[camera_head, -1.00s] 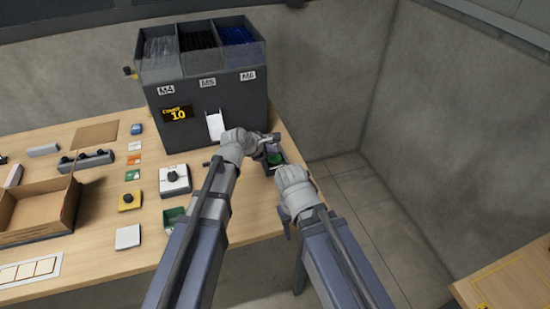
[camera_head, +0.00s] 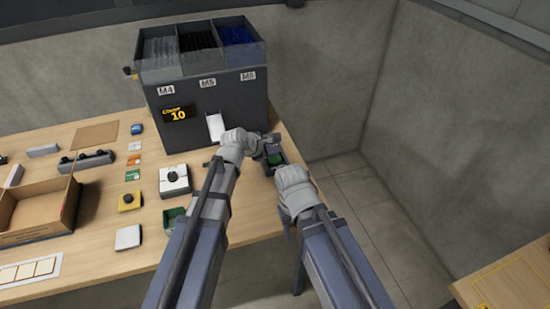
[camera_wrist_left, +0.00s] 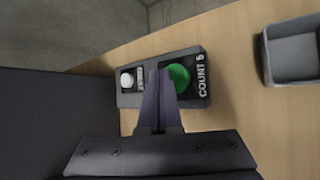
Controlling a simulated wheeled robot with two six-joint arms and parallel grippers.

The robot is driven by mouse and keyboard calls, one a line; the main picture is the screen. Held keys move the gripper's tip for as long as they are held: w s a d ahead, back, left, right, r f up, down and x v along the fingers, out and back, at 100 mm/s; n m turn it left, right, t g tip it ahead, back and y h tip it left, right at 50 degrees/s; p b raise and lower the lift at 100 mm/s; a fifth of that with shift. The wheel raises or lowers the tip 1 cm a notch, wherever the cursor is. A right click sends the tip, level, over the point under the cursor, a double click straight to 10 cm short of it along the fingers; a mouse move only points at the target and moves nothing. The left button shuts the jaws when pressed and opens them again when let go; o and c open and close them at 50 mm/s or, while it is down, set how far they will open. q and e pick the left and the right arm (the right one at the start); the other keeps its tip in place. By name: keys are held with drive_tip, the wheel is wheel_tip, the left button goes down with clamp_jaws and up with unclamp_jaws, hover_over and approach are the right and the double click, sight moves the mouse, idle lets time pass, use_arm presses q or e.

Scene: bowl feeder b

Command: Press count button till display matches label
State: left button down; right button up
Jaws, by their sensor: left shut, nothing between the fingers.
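The count display (camera_head: 177,114) on the front of the dark feeder (camera_head: 200,130) reads 10. A dark button box (camera_head: 283,169) with a green button (camera_head: 277,158) sits near the table's right edge. In the left wrist view the box carries the green button (camera_wrist_left: 178,77), a white button (camera_wrist_left: 127,80) and lettering that reads COUNT 5. My left gripper (camera_head: 272,138) is shut and empty at the box; its fingertips (camera_wrist_left: 157,72) appear between the two buttons, right beside the green one. I cannot tell whether they touch. My right wrist shows near the box, but its fingers are not clear.

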sight(272, 159)
use_arm(q)
drive_tip(key=shift+f, duration=0.1)
idle(0.4)
drive_tip(key=shift+f+b, duration=0.3)
drive_tip(key=shift+b, duration=0.15)
drive_tip(key=shift+f+b, duration=0.45)
idle(0.5)
drive_tip(key=shift+r, duration=0.1)
drive_tip(key=shift+r+p, duration=0.75)
drive_tip(key=shift+p, duration=0.15)
drive_tip(key=shift+r, duration=0.1)
wheel_tip(272, 159, up, 5)
drive_tip(key=p, duration=0.5)
idle(2.4)
